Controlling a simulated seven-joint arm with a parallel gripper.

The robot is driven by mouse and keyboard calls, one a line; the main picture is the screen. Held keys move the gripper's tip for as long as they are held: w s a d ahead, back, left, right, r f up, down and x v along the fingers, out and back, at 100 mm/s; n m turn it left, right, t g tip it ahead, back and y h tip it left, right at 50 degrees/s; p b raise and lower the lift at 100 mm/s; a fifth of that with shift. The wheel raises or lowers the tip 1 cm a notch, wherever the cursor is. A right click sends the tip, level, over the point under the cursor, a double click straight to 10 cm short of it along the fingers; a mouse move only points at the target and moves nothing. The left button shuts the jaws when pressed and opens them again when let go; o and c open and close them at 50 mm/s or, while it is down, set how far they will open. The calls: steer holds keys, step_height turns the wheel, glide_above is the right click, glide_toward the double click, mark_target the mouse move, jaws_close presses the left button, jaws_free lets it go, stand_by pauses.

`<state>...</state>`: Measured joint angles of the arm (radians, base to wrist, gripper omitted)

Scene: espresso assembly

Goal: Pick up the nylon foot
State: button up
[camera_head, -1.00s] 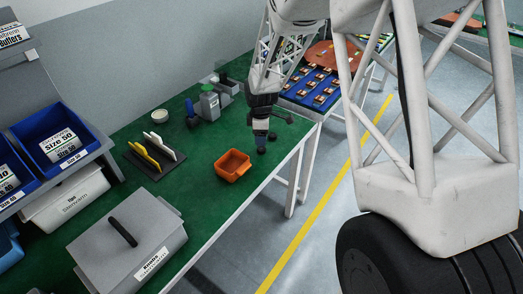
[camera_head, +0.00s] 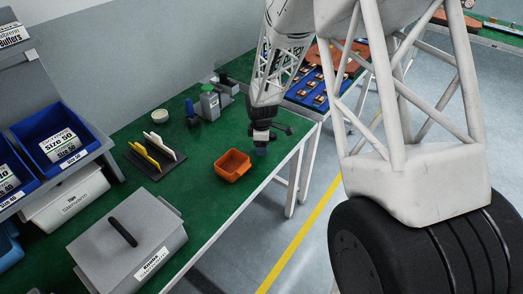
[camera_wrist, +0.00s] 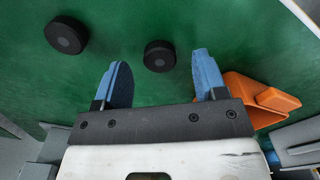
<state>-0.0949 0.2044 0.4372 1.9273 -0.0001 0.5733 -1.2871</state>
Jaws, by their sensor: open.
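Two black, round nylon feet lie on the green bench top in the wrist view. One nylon foot (camera_wrist: 159,56) appears between the tips of my gripper (camera_wrist: 159,66), nearer the right finger. The other nylon foot (camera_wrist: 66,35) is up and to the left, outside the fingers. My gripper is open, with two blue fingers spread apart and nothing held. In the head view my gripper (camera_head: 261,150) points down over the bench near its front edge. I cannot make out the feet there, and the remaining gap above the bench is unclear.
An orange bin (camera_head: 233,165) stands close to my gripper; in the wrist view the bin (camera_wrist: 262,98) is just right of the right finger. A dark rack (camera_head: 155,160) with yellow and white pieces and a grey lidded box (camera_head: 128,240) stand farther left. The bench edge is close.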

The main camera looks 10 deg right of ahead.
steer(key=shift+f, duration=0.7)
steer(key=c, duration=1)
